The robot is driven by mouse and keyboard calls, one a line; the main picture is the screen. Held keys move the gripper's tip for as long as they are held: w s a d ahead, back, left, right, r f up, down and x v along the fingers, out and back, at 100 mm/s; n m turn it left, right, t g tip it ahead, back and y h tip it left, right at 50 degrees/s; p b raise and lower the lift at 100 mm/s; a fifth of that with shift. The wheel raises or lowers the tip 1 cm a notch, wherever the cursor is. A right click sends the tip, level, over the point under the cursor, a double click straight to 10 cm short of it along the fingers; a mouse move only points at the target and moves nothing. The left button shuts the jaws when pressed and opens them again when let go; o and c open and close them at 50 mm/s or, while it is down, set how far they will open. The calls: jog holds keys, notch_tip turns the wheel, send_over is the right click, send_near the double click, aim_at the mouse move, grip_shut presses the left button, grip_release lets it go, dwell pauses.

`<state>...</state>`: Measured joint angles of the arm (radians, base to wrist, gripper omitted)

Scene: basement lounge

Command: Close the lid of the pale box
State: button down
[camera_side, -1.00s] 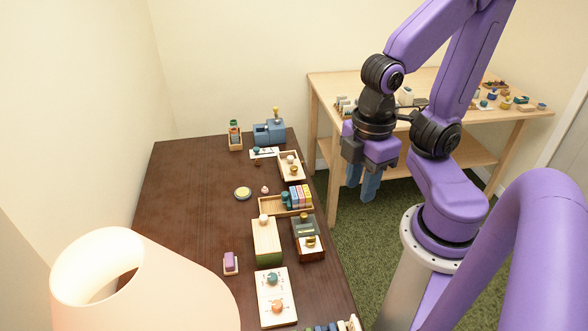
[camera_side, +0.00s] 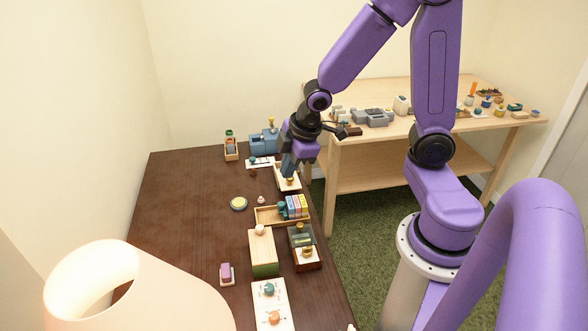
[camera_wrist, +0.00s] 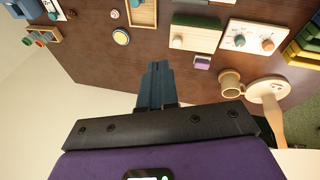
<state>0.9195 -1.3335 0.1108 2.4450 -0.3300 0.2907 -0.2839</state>
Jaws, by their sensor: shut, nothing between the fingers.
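A box with a pale top and a green front (camera_side: 264,268) stands on the dark table. A round pale knob sits at the far end of its top. I take this as the pale box. In the wrist view the pale panel with its knob (camera_wrist: 195,36) shows at upper right, beside a green surface. How far its lid is open I cannot tell. My gripper (camera_side: 287,171) is shut and empty, fingers down, near the far right tray and well beyond the box. In the wrist view its blue fingers (camera_wrist: 155,70) show before bare table.
A pale tray (camera_side: 295,187) lies by the gripper. A wooden tray with coloured blocks (camera_side: 265,216), a dark box with a gold knob (camera_side: 306,260) and a white two-knob board (camera_side: 269,306) stand around the box. The table's left side (camera_side: 180,220) is mostly clear.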

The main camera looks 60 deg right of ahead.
jog(key=w+d+f+t, duration=0.25)
jog(key=d+f, duration=0.25)
jog(key=d, duration=0.6)
jog(key=w+d+f+t, duration=0.1)
jog(key=w+d+f, duration=0.4)
jog(key=d, duration=0.6)
jog(key=shift+m+y, duration=0.3)
jog(key=shift+y, duration=0.1)
jog(key=x, duration=0.6)
jog(key=s+x, duration=0.1)
jog(key=x, duration=0.2)
jog(key=shift+w+a+f, duration=0.1)
jog(key=shift+a+f, duration=0.2)
jog(key=shift+f, duration=0.35)
jog(key=shift+w+d, duration=2.4)
jog(key=shift+r, duration=0.1)
